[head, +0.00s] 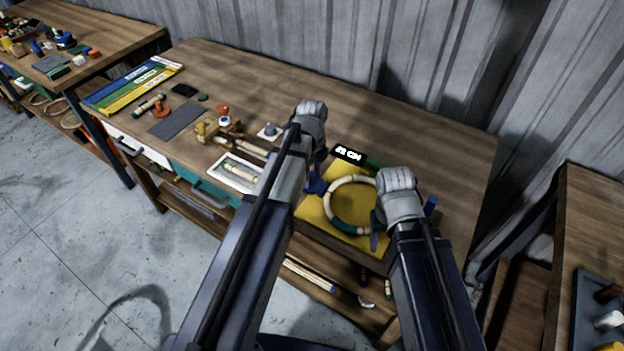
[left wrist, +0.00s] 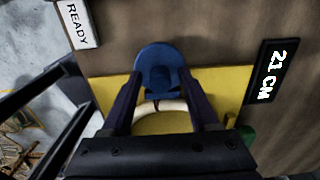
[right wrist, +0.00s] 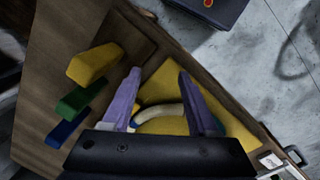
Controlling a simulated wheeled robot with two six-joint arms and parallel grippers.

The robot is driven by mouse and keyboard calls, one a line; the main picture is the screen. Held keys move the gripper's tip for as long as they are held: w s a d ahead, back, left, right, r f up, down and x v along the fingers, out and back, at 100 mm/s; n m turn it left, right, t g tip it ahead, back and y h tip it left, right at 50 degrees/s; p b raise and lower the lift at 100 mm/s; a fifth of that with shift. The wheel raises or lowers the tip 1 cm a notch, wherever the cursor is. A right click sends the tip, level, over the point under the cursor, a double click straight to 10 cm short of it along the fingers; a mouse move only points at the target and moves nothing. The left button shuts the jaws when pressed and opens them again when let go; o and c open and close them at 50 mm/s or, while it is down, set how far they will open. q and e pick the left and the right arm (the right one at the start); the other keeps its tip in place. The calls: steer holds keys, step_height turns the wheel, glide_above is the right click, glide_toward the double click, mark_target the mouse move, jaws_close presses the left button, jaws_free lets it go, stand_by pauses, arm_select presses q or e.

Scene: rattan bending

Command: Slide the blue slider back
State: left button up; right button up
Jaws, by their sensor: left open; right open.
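A blue rounded slider (left wrist: 160,68) sits at the edge of the yellow board (left wrist: 225,85) in the left wrist view. My left gripper (left wrist: 161,76) is open, with a finger on either side of the slider; I cannot tell whether they touch it. In the head view the blue slider (head: 316,185) shows beside my left forearm, at the left of the yellow board (head: 318,218). A pale rattan ring (head: 333,198) with green parts lies on the board. My right gripper (right wrist: 159,74) is open over the ring's right side, part of which (right wrist: 166,112) shows between its fingers.
A black "21 CM" display (head: 348,153) stands behind the board. Yellow (right wrist: 95,63), green (right wrist: 80,98) and blue (right wrist: 66,130) blocks stand near my right gripper. A white tray (head: 222,182) and small tools lie left of my left arm. The bench's right back is clear.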

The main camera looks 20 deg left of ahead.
arm_select(q)
steer(key=shift+c, duration=0.2)
jaws_close()
stand_by(0.3)
stand_by(1.0)
